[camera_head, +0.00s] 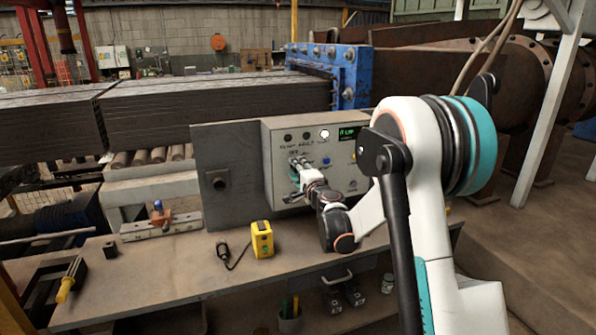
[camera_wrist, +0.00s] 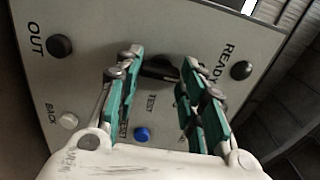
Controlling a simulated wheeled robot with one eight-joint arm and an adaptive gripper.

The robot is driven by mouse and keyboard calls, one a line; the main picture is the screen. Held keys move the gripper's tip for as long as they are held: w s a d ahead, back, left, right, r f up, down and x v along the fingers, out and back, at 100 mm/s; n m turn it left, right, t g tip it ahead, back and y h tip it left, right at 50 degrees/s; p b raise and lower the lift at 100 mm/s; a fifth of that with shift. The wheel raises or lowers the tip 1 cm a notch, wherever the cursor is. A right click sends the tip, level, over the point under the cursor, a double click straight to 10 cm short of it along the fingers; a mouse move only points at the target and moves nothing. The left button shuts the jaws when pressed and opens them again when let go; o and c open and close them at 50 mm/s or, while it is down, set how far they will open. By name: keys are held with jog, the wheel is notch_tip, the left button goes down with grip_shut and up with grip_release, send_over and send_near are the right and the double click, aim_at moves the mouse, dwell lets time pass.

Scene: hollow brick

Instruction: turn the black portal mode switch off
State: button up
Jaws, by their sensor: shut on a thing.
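The grey control box (camera_head: 285,135) stands on the workbench, with lamps along its top and a small lit green display (camera_head: 347,133). My gripper (camera_head: 300,170) reaches its front from the right, and in the head view it hides the switch area. In the wrist view my gripper (camera_wrist: 160,66) has its teal-padded fingers on both sides of a black switch (camera_wrist: 161,70) and is shut on it. The switch's handle lies roughly crosswise between the fingertips, its ends partly hidden. Printed labels near it are partly covered, so its setting cannot be read.
A blue button (camera_wrist: 142,134), a white button (camera_wrist: 68,121) and black knobs (camera_wrist: 60,46) (camera_wrist: 241,70) surround the fingers. The box's open door (camera_head: 228,175) stands to the left.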

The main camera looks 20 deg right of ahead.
jog(key=o, duration=1)
jog(key=shift+o, duration=0.2)
jog(key=s, duration=1.2)
jog(key=shift+a, duration=0.1)
